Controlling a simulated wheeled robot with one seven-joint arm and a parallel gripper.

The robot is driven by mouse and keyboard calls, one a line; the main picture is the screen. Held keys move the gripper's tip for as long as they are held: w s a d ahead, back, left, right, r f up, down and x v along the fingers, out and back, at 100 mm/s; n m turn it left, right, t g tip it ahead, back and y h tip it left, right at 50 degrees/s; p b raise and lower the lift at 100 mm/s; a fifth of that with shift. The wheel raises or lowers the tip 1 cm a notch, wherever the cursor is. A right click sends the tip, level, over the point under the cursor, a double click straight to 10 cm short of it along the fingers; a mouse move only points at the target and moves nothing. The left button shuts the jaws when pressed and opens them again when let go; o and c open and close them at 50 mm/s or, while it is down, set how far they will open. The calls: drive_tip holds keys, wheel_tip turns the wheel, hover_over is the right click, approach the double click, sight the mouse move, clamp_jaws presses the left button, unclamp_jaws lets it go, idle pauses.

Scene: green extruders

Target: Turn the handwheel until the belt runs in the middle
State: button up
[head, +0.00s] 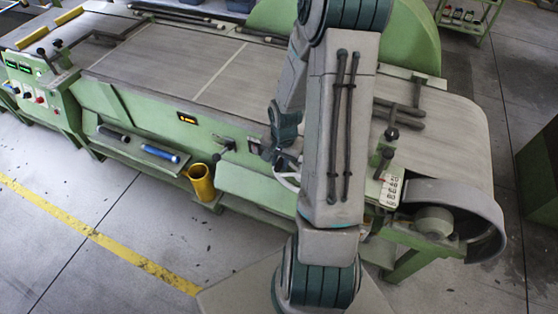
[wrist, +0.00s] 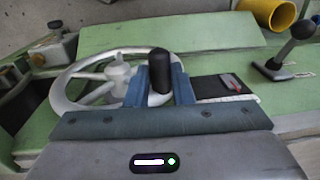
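The pale metal handwheel (wrist: 85,72) with spokes is at the left of the wrist view. Its black knob (wrist: 159,68) stands upright between the two blue fingers of my gripper (wrist: 160,82), which press close on both sides of it. In the head view only a small part of the handwheel (head: 291,181) shows beside my arm. My gripper (head: 283,157) is mostly hidden there. The wide grey belt (head: 160,55) lies along the green machine and curves over its right end. My arm covers part of it, and I cannot tell whether it is centred.
A yellow cup (head: 202,182) hangs on the machine's front, right of a shelf with a blue tool (head: 160,153). A black-knobbed lever (wrist: 288,55) is right of my gripper in the wrist view. A numbered plate (head: 390,189) is near the belt's right end. Floor in front is clear.

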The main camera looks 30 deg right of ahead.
drive_tip(key=o, duration=0.3)
drive_tip(key=shift+s+d, duration=0.1)
drive_tip(key=shift+s, duration=0.05)
drive_tip(key=shift+o, duration=0.2)
wheel_tip(320, 180, up, 14)
drive_tip(key=shift+s+d+f, duration=0.15)
drive_tip(key=shift+s+d, duration=0.15)
drive_tip(key=shift+s, duration=0.05)
idle(0.4)
drive_tip(key=s+a+r+n+t, duration=0.3)
drive_tip(key=s+a+r+n, duration=0.7)
drive_tip(key=s+a+r, duration=0.1)
drive_tip(key=shift+s+a+r, duration=0.25)
drive_tip(key=shift+a+r, duration=0.6)
drive_tip(key=shift+a, duration=0.3)
